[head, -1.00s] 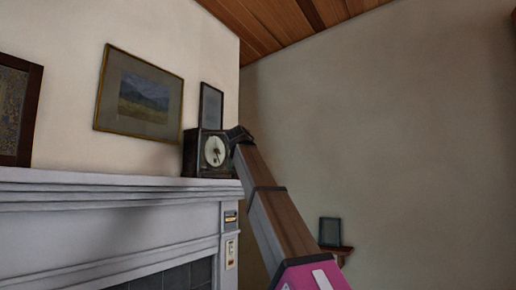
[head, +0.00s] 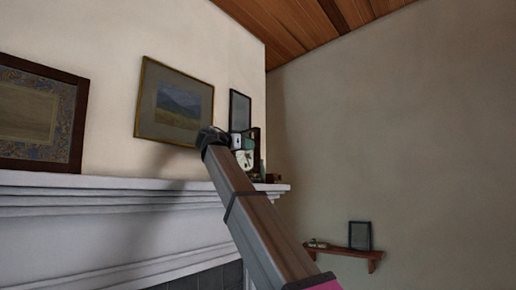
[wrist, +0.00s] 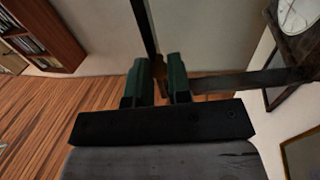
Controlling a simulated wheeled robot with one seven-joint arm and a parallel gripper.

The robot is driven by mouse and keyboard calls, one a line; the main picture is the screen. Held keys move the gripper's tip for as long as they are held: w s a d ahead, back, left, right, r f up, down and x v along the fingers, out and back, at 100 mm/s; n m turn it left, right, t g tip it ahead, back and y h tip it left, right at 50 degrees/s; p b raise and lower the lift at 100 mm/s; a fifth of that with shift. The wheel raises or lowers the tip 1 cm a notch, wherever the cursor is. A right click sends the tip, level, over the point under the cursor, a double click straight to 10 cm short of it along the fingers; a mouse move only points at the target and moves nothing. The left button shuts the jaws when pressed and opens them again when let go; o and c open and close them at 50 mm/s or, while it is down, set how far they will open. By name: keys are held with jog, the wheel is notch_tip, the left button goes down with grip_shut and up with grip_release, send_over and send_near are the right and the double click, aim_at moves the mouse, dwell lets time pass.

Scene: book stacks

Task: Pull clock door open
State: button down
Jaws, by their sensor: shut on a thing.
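My gripper (wrist: 160,82) has green fingers shut on this frame near a corner, where two bars meet.
The white mantel shelf (head: 110,189) runs under the clock. A landscape picture (head: 172,104) and a small dark frame (head: 240,110) are on the wall behind. A small wall shelf (head: 345,252) is at lower right.

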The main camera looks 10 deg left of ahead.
jog(key=shift+s+a+m+g+h, duration=0.35)
jog(key=shift+a+g+h, duration=0.1)
jog(key=shift+a, duration=0.15)
jog(key=shift+s+a+m+g+h, duration=0.3)
jog(key=shift+a+m+g+h, duration=0.1)
jog(key=shift+a, duration=0.2)
jog(key=shift+s+a+m+g+h, duration=0.35)
jog(key=shift+a+g, duration=0.1)
jog(key=shift+a, duration=0.15)
jog(key=shift+f, duration=0.1)
jog(key=c, duration=1.1)
grip_release()
jog(key=v, duration=1)
jog(key=shift+s+a, duration=0.2)
jog(key=shift+a, duration=0.15)
